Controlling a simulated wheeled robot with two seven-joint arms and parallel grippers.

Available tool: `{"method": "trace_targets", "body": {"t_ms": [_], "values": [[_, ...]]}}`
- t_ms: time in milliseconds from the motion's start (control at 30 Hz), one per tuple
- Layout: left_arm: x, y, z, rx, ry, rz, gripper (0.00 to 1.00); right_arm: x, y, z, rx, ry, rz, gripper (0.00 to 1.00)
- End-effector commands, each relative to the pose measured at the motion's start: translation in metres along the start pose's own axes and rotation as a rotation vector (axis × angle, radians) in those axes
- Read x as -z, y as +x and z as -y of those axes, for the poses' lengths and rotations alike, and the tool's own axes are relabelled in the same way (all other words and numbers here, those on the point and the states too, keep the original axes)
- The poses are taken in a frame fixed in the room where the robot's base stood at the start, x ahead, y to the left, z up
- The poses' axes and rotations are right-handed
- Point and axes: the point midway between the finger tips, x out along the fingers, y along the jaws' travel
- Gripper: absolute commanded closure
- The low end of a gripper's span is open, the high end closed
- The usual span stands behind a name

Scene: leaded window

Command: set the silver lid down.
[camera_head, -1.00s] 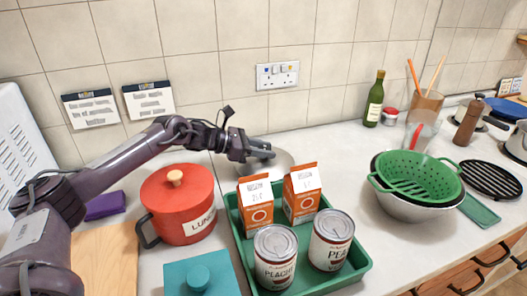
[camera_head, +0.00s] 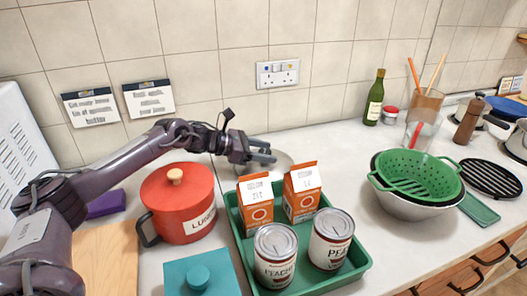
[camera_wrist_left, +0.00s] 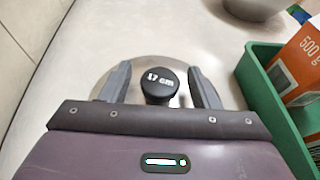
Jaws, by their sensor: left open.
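The silver lid (camera_wrist_left: 228,90) lies flat, apparently on the counter, behind the green tray. My left gripper (camera_wrist_left: 156,72) is open, with one finger on each side of the knob and visible gaps between. In the head view, my left gripper (camera_head: 264,153) hides much of the lid (camera_head: 281,162). My right gripper is not in view.
The green tray (camera_head: 345,277) with cartons and cans is just in front of the lid. A red pot (camera_head: 180,205) stands to the left. A green colander (camera_head: 418,175) in a metal bowl is to the right. The tiled wall (camera_head: 235,70) is close behind.

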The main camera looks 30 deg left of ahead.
Motion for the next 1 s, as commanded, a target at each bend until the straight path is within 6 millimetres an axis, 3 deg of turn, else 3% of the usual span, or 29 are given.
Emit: {"method": "trace_targets", "body": {"t_ms": [500, 700, 1000], "values": [[0.002, -0.099, -0.001, -0.004, 0.001, -0.003, 0.44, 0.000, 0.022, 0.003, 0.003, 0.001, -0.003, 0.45], [0.000, -0.118, 0.000, -0.001, 0.001, 0.000, 0.44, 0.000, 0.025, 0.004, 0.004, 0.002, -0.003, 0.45], [-0.001, -0.120, 0.000, 0.000, 0.000, 0.001, 0.44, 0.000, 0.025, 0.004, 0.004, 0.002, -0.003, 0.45]]}}
